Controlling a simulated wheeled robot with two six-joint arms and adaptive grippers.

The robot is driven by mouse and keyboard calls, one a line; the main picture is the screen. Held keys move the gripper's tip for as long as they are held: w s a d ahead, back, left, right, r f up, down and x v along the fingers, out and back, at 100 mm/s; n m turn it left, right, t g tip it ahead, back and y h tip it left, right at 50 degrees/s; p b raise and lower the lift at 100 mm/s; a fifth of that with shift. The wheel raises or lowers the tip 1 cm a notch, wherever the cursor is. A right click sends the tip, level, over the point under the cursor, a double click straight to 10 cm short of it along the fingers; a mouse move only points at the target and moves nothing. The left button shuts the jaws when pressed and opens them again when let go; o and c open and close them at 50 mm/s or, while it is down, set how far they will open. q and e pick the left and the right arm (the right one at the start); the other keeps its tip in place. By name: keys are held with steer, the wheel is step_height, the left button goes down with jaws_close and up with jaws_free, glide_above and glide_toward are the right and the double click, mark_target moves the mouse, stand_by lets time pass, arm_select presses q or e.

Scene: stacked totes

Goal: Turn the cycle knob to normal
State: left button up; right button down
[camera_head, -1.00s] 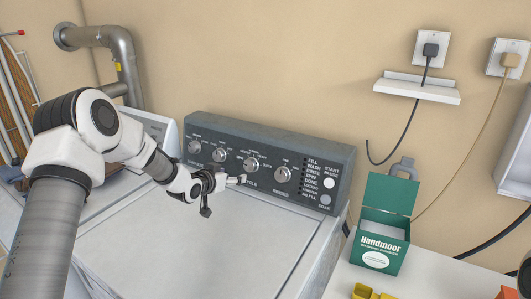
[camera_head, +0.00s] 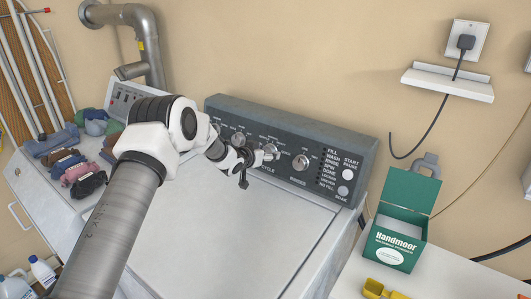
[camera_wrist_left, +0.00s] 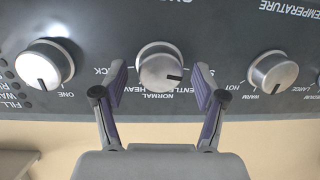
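The cycle knob (camera_head: 270,151) is a round silver knob on the washer's dark control panel, above the CYCLE label. My left gripper (camera_head: 259,157) is at this knob. In the left wrist view, which is upside down, the cycle knob (camera_wrist_left: 160,66) sits between the two fingers of my left gripper (camera_wrist_left: 160,88). The fingers are open, one on each side, with a visible gap to the knob. NORMAL (camera_wrist_left: 158,97) is printed beside it, with GENTLE and HEAVY nearby. I cannot clearly tell which label its pointer meets. My right gripper is not in view.
Other knobs flank it, one with ONE (camera_wrist_left: 45,64) and one with HOT and WARM (camera_wrist_left: 273,71). The start button (camera_head: 348,174) is at the panel's right end. A green Handmoor box (camera_head: 397,240) stands on the right counter. Folded clothes (camera_head: 58,155) lie at left. The washer lid (camera_head: 235,215) is clear.

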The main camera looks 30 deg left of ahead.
arm_select(q)
steer(key=c, duration=0.9)
steer(key=shift+f, duration=0.1)
steer(key=m+b, duration=0.1)
steer(key=b, duration=0.1)
steer(key=m+b, duration=0.2)
steer(key=shift+f+m+y, duration=0.2)
steer(key=shift+m+y, duration=0.1)
steer(key=shift+y, duration=0.1)
steer(key=m+b, duration=0.3)
steer(key=shift+t, duration=0.3)
steer(key=m+b, duration=0.4)
steer(key=m, duration=0.1)
steer(key=shift+t, duration=0.4)
steer(key=m+b, duration=0.1)
steer(key=m, duration=0.1)
steer(key=shift+r+m, duration=0.15)
steer(key=shift+m, duration=0.25)
steer(key=shift+m+b, duration=0.3)
steer(key=shift+r, duration=0.2)
